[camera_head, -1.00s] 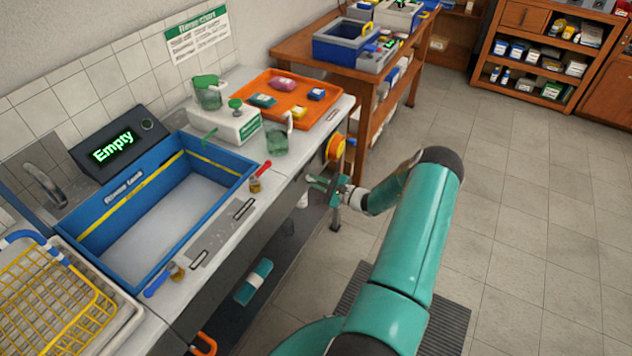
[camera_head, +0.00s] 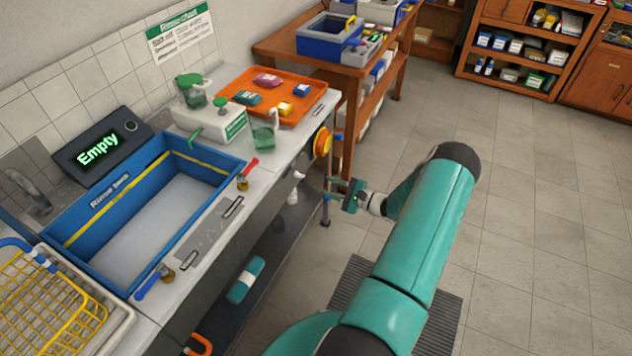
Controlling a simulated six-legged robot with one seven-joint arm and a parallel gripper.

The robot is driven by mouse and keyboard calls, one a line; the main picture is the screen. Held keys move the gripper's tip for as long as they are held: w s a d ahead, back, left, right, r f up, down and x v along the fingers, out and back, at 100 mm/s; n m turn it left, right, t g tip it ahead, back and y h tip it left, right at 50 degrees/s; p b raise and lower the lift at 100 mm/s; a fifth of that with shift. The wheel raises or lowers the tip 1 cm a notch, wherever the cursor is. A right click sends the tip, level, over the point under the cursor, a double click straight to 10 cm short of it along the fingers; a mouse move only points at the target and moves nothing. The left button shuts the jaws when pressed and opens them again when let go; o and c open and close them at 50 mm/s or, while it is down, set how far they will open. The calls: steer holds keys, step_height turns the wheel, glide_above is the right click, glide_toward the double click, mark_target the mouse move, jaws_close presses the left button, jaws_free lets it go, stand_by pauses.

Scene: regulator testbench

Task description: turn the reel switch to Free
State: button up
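A round orange and yellow part (camera_head: 322,142), which looks like the reel, is mounted on the front side of the bench near its far right end. I cannot make out a separate switch or any "Free" marking on it. My gripper (camera_head: 332,188) is in front of the bench, below and slightly right of this round part, and apart from it. Its fingers point left toward the bench and look spread, with nothing seen between them.
The bench holds a blue rinse tank (camera_head: 72,232), an orange tray (camera_head: 262,82) with small items, and a display (camera_head: 98,150) reading "Empty". A yellow wire basket (camera_head: 45,300) is at lower left. A wooden table (camera_head: 372,68) stands behind. Floor at right is clear.

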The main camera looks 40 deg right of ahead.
steer(key=v, duration=0.3)
steer(key=shift+s+d, duration=0.1)
steer(key=shift+s, duration=0.25)
steer(key=w+a+r+n+g+y, duration=0.1)
steer(key=w+a+r+n+g, duration=0.2)
steer(key=a+r+n+g, duration=0.65)
steer(key=w+a+r+n+g+y, duration=0.15)
steer(key=a+r+n+g, duration=0.25)
steer(key=a+r, duration=0.95)
steer(key=s+a+r+n+t+h, duration=0.2)
steer(key=s+a+r+n+h, duration=0.6)
steer(key=s+a+r, duration=0.7)
steer(key=shift+s+a+r+n+h, duration=0.3)
steer(key=shift+s+a+n, duration=0.45)
steer(key=shift+a, duration=0.8)
